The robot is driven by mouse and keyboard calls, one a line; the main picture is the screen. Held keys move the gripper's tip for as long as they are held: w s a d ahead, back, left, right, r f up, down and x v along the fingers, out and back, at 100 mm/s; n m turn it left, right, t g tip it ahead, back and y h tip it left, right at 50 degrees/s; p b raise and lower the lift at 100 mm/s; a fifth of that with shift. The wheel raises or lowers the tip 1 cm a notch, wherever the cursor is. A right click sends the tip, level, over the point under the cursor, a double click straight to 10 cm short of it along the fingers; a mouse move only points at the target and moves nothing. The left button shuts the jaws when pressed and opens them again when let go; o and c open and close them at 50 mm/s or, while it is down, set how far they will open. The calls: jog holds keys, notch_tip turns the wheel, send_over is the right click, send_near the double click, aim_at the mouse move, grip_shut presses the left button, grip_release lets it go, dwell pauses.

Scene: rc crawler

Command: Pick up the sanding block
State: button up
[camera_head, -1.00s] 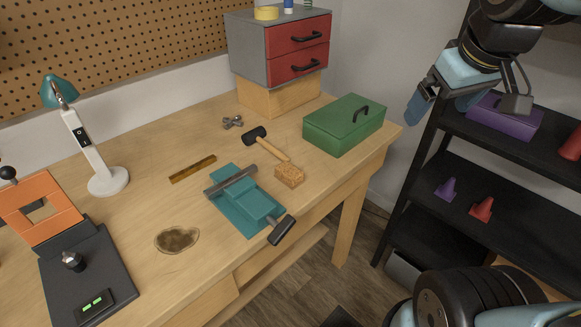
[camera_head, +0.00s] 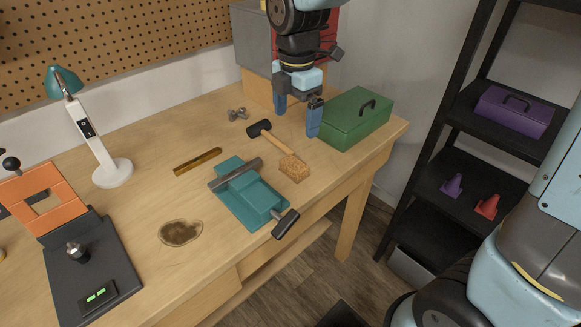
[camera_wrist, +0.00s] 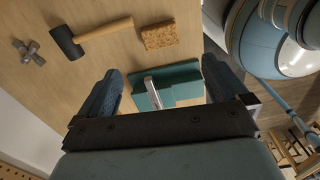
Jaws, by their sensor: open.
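The sanding block, a small tan, speckled block (camera_head: 294,168), lies on the workbench between the mallet handle and the teal vise. It also shows whole near the top of the wrist view (camera_wrist: 158,36). My gripper (camera_head: 297,115) is open and empty, with its blue fingers pointing down. In the head view it appears above the block, over the bench near the green toolbox. In the wrist view the block is beyond the fingertips (camera_wrist: 162,70), apart from them. Nothing hides the block.
A black-headed mallet (camera_head: 270,137) lies beside the block, its handle end close to it. The teal vise (camera_head: 248,193) stands on the other side. The green toolbox (camera_head: 345,132) is to the right. A grey-and-red drawer cabinet (camera_head: 252,40) stands behind my arm.

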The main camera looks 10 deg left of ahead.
aim_at(292, 163)
jog(key=shift+n, duration=0.3)
jog(key=f, duration=1.4)
jog(key=shift+s+a+f, duration=0.1)
jog(key=shift+a+f, duration=0.1)
jog(key=shift+a, duration=0.1)
jog(key=shift+c, duration=0.2)
jog(key=c, duration=1.1)
jog(key=shift+o, duration=0.2)
jog(key=shift+r, duration=0.15)
